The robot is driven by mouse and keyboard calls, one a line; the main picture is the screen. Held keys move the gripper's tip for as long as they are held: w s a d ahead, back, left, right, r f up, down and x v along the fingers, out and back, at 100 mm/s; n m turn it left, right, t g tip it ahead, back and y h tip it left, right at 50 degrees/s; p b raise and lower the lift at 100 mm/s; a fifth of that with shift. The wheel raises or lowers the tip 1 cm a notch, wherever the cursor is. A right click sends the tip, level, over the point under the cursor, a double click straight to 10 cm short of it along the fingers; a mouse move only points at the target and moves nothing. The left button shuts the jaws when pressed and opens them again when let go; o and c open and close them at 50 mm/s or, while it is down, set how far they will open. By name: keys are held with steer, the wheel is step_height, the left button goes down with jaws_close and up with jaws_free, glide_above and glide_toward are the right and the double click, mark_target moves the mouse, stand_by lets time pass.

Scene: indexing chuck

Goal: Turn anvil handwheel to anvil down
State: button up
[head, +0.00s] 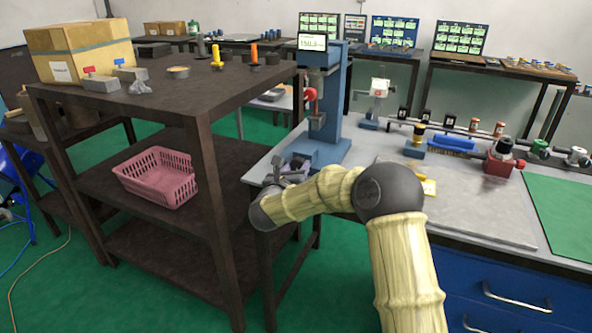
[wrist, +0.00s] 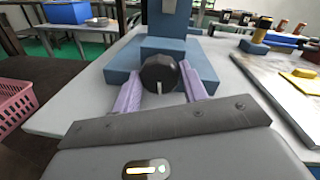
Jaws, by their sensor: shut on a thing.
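The anvil handwheel is a black round knob (wrist: 159,74) with a white mark that points downward in the wrist view. It sits at the front of the blue base (wrist: 122,70) of a bench press. My gripper (wrist: 160,88) is shut on the handwheel, with a pale purple finger on each side of it. In the head view the blue press (head: 339,95) stands at the bench's left end, with a display (head: 312,43) on top and a red knob (head: 310,94) on its side. My gripper (head: 289,170) is at the press base there, and the handwheel is not clearly visible.
A dark shelf rack (head: 203,160) with a pink basket (head: 157,177) stands close on the left. On the bench (head: 480,205) to the right are a dial gauge stand (head: 377,100), a blue block (head: 451,142) and a red-based device (head: 501,158). The bench front is mostly clear.

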steer(key=n, duration=0.4)
steer(key=shift+a, duration=0.2)
steer(key=n+p, duration=0.1)
steer(key=n, duration=0.3)
steer(key=shift+r+n+g, duration=0.1)
steer(key=shift+n+g, duration=0.2)
steer(key=n+p, duration=0.2)
steer(key=n, duration=0.2)
steer(key=shift+a+h, duration=0.15)
steer(key=shift+h, duration=0.15)
steer(key=n+p, duration=0.2)
steer(key=n, duration=0.1)
steer(key=shift+g+h, duration=0.3)
steer(key=n+p, duration=0.3)
steer(key=n, duration=0.1)
steer(key=shift+n+h, duration=0.3)
steer(key=n+p, duration=0.3)
steer(key=n, duration=0.1)
steer(key=shift+f+h, duration=0.25)
steer(key=shift+h, duration=0.05)
steer(key=n+p, duration=0.2)
steer(key=n, duration=0.2)
steer(key=shift+f+p, duration=0.15)
steer(key=shift+p, duration=0.2)
steer(key=shift+f+n+h+p, duration=0.15)
steer(key=shift+n+p, duration=0.25)
steer(key=shift+n, duration=0.65)
steer(key=shift+n+h+p, duration=0.15)
steer(key=shift+n+p, duration=0.2)
steer(key=shift+n, duration=0.7)
